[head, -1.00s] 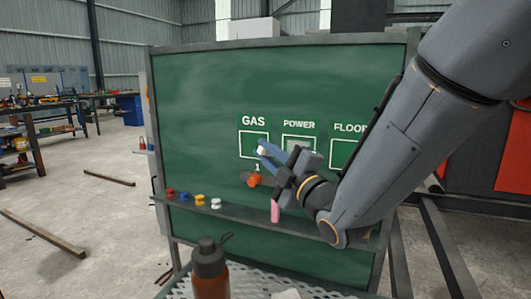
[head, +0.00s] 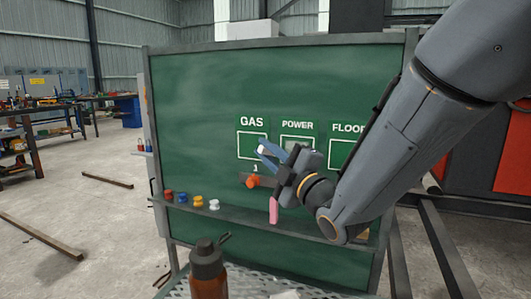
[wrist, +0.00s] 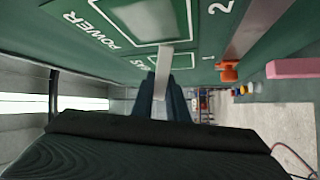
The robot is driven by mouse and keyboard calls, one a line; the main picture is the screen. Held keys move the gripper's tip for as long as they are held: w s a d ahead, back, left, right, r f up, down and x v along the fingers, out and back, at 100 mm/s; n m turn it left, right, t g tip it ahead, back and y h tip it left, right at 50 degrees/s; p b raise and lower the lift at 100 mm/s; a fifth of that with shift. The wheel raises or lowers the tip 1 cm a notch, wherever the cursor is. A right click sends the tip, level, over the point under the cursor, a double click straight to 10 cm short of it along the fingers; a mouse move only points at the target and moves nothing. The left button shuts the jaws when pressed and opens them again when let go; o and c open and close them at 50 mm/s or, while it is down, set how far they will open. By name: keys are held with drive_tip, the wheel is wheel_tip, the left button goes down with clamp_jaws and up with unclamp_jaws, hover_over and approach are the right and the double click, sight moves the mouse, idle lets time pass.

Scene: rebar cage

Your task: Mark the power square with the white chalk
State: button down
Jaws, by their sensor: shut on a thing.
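The green board carries a white-outlined power square (head: 298,142) under the word POWER, with a pale grey patch inside it. The power square also shows at the top of the wrist view (wrist: 150,18). My gripper (head: 264,152) is in front of the board, near the lower part of the gas square (head: 252,138). Its blue fingers are shut on the white chalk (wrist: 162,72), a pale stick pointing towards the board. In the wrist view the chalk's tip overlaps the power square's near edge; I cannot tell whether it touches the board.
A ledge (head: 235,214) runs along the board's bottom with red, blue, yellow and white spool-like pieces (head: 214,204). An orange piece (head: 253,181) is on the board by the number 1. A pink block (head: 273,210) stands below my gripper. A dark bottle (head: 207,262) stands in front.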

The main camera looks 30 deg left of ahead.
drive_tip(key=shift+w+d, duration=0.1)
drive_tip(key=d+b, duration=0.2)
drive_tip(key=d, duration=0.4)
drive_tip(key=shift+w+d, duration=0.35)
drive_tip(key=shift+d, duration=0.05)
idle(0.4)
drive_tip(key=shift+s+a+b, duration=0.2)
drive_tip(key=shift+a+b, duration=0.25)
drive_tip(key=shift+a, duration=1.3)
drive_tip(key=shift+s+a+b, duration=0.2)
drive_tip(key=shift+a+b, duration=0.2)
drive_tip(key=shift+a, duration=1.35)
drive_tip(key=shift+r+p, duration=0.3)
drive_tip(key=shift+r, duration=0.45)
drive_tip(key=d+b, duration=0.1)
drive_tip(key=d, duration=0.6)
drive_tip(key=shift+w+b, duration=0.4)
drive_tip(key=shift+w, duration=0.05)
drive_tip(key=shift+a, duration=0.1)
